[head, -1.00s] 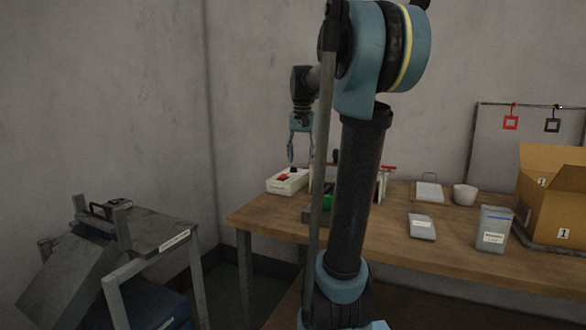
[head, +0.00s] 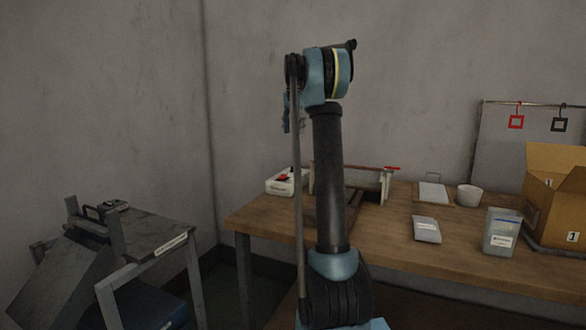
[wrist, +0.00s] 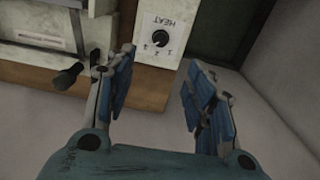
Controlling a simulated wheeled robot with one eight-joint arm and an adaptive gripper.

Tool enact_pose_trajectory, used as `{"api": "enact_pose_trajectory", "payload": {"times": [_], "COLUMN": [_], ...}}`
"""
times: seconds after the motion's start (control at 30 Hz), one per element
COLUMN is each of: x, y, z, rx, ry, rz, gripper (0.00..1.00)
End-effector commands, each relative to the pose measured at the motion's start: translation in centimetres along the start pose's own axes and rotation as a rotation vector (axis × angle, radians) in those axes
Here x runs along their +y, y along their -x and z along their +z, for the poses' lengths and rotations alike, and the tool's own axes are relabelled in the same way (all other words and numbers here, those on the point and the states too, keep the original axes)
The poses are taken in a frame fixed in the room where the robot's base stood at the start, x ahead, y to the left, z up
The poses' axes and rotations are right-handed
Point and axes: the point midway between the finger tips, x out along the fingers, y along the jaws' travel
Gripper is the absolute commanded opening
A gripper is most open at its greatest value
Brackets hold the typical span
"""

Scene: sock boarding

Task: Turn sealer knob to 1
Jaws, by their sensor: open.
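The sealer knob (wrist: 160,38) is a round black dial on a white panel (wrist: 152,56) marked HEAT, which appears upside down at the top of the wrist view. Small digits sit by the dial; its exact setting is too small to read surely. My gripper (wrist: 161,60) is open and empty, its blue-padded fingers spread, with the knob beyond the gap between the tips and apart from them. In the head view the white sealer box (head: 279,187) with a red part stands at the table's back left; my gripper (head: 287,118) shows above it, partly hidden by my arm.
A black-ended handle (wrist: 68,76) lies close to the left finger in the wrist view. A grey stand (head: 160,240) is at left.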

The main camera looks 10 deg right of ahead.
Motion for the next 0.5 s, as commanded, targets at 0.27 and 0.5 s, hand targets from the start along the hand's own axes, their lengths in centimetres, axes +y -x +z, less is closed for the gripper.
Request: {"api": "enact_pose_trajectory", "payload": {"times": [0.27,0.5], "x": [-0.2,-0.1], "y": [-1.1,-4.7], "z": [-0.8,-0.8], "rx": [-0.003,-0.002], "ry": [-0.012,-0.012], "rz": [0.002,0.002], "gripper": [0.49,0.49]}}
